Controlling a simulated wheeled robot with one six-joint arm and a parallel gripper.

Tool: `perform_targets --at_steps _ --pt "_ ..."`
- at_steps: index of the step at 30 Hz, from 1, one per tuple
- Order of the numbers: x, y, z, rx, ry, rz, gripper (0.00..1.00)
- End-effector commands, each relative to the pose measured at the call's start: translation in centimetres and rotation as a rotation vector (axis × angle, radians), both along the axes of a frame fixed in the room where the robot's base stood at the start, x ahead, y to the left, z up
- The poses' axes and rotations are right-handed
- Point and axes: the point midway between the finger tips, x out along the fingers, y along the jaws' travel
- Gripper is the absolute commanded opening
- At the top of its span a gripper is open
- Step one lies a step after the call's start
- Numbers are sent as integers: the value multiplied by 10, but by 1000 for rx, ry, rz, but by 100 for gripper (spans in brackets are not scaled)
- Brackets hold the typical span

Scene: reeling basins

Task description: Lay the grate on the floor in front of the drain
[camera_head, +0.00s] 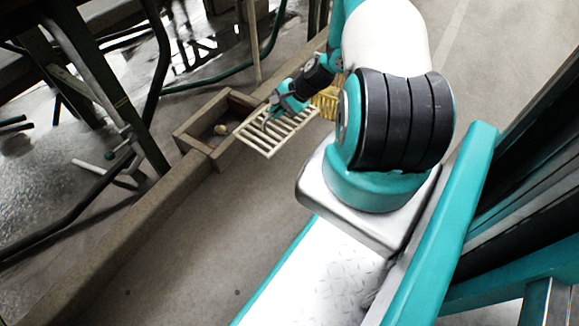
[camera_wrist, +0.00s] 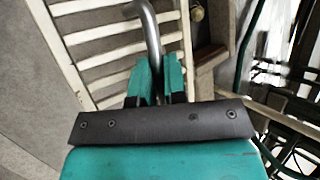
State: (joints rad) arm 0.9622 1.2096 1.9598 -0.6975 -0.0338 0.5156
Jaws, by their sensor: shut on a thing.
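The grate (camera_head: 268,137) is a cream slatted panel, held up in the head view beside the drain and partly overlapping its right side. In the wrist view the grate (camera_wrist: 58,50) fills the upper left, with a curved grey metal handle (camera_wrist: 149,30) rising from it. My gripper (camera_wrist: 157,74) is shut on this handle, its teal fingers on either side. In the head view my gripper (camera_head: 274,108) is above the grate. The drain (camera_head: 240,98) is a square, raised-rim pit at the kerb. Whether the grate touches anything below is unclear.
A small pale round object (camera_head: 221,129) lies inside the drain. A long stone kerb (camera_head: 130,222) runs towards the lower left. Dark table legs and a hose stand beyond it on wet floor. A yellow object (camera_head: 327,100) is partly behind my arm. The floor (camera_head: 215,215) this side of the kerb is clear.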

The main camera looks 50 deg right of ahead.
Motion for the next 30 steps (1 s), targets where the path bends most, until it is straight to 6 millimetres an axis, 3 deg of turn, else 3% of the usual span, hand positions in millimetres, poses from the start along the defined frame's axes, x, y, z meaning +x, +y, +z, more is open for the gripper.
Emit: perform_targets --at_steps 3,10,24,30 --pt "-14 -17 -11 -1 -4 66 0" --pt "-25 -26 -29 1 -1 123 0" --pt "-25 -26 -140 0 0 122 0" --pt "-24 -26 -167 -1 -1 122 0"
